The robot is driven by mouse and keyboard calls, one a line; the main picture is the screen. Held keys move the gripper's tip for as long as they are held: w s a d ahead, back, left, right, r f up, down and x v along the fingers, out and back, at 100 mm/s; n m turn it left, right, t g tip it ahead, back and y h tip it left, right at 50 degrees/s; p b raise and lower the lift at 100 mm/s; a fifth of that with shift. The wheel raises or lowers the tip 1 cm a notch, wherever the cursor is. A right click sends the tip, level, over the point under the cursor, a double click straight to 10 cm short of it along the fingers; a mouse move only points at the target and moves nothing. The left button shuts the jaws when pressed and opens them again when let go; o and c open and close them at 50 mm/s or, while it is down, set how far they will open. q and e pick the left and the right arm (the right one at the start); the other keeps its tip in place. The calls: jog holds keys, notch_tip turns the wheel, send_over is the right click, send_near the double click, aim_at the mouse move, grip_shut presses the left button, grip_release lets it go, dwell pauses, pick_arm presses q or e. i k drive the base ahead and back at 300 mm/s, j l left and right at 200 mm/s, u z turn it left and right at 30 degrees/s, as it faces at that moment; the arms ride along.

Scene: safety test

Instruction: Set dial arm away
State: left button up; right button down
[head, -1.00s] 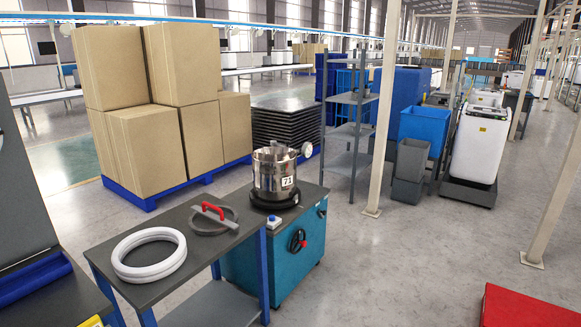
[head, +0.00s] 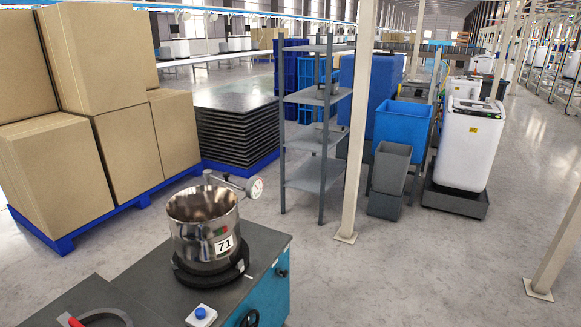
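A shiny metal pot (head: 205,240) marked 71 stands upright on a black round base (head: 212,276) on top of a teal cabinet (head: 268,298). A dial arm (head: 226,182) runs along the pot's far rim. It ends in a round white-faced dial (head: 254,188) that sticks out past the pot's right side. The pot's mouth is open at the top, and its inside looks empty where I can see it. Neither of my grippers is in view.
A blue button box (head: 201,315) and a dark handwheel (head: 250,319) are at the cabinet's front. A red-handled grey clamp (head: 95,318) lies at bottom left. Cardboard boxes (head: 90,160), a grey shelf (head: 313,139) and a post (head: 358,130) stand behind.

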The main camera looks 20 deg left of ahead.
aim_at(254, 186)
jog(key=i+l+u, duration=0.15)
jog(key=i, duration=0.25)
jog(key=i+l+u, duration=0.15)
jog(key=i, duration=0.25)
jog(key=i+l+u, duration=0.15)
jog(key=i, duration=0.25)
jog(key=i+l+u, duration=0.15)
jog(key=u, duration=0.3)
jog(key=i+l+u, duration=0.25)
jog(key=u, duration=0.2)
jog(key=i+l+u, duration=0.3)
jog(key=u, duration=0.15)
jog(key=i+l+u, duration=0.15)
jog(key=l+u, duration=0.3)
